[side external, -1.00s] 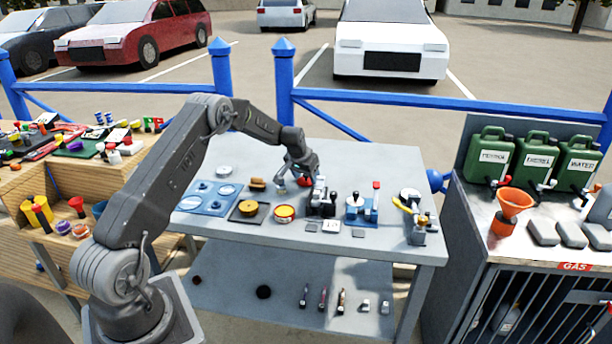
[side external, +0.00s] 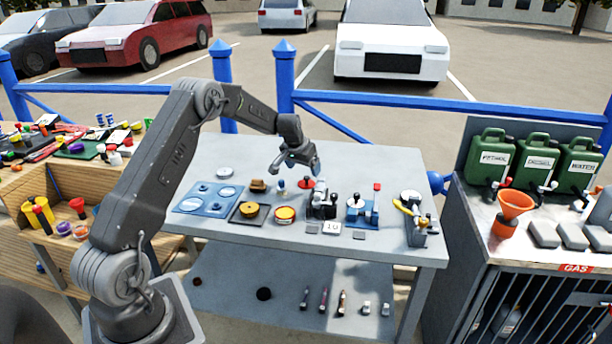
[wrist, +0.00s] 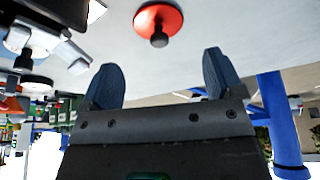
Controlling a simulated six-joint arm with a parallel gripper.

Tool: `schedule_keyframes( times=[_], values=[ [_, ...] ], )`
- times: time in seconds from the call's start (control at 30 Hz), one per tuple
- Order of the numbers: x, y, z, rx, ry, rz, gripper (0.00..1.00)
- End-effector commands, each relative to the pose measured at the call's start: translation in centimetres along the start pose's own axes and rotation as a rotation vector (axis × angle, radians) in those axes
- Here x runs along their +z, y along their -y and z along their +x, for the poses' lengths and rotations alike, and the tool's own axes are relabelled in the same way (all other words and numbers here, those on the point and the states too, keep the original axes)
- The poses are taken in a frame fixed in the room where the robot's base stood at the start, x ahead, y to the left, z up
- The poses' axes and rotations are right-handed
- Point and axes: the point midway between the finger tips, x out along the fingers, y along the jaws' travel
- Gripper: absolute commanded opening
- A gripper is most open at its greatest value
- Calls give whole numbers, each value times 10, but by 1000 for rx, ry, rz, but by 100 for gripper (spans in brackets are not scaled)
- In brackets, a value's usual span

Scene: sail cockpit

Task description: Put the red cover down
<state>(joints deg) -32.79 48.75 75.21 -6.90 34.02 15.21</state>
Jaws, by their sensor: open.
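The red cover (side external: 306,183) is a round red disc with a small dark knob. It lies on the grey table (side external: 400,168), behind the black lever unit (side external: 322,205). In the wrist view the red cover (wrist: 172,20) shows near the top edge, knob in view, apart from both fingers. My gripper (side external: 295,170) is above the table, just above and slightly left of the cover in the side view. Its two blue-grey fingers (wrist: 163,78) are wide apart with nothing between them.
A small blue-topped piece (side external: 281,185) stands just left of the cover. A blue lever unit (side external: 361,210), a yellow-red round tin (side external: 285,214) and a blue plate (side external: 205,197) are also on the table. The table's back right is clear.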

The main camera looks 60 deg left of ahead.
Motion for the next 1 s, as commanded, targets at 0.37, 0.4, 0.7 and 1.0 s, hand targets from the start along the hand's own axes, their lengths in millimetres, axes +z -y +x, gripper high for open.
schedule_keyframes(
  times=[0.37,0.4,0.7,1.0],
  values=[
    [0,0,-62,0,1,1,87],
    [1,0,-65,1,2,1,87],
    [22,-64,-151,29,-22,72,87],
    [127,-149,-278,85,-55,197,87]
  ],
)
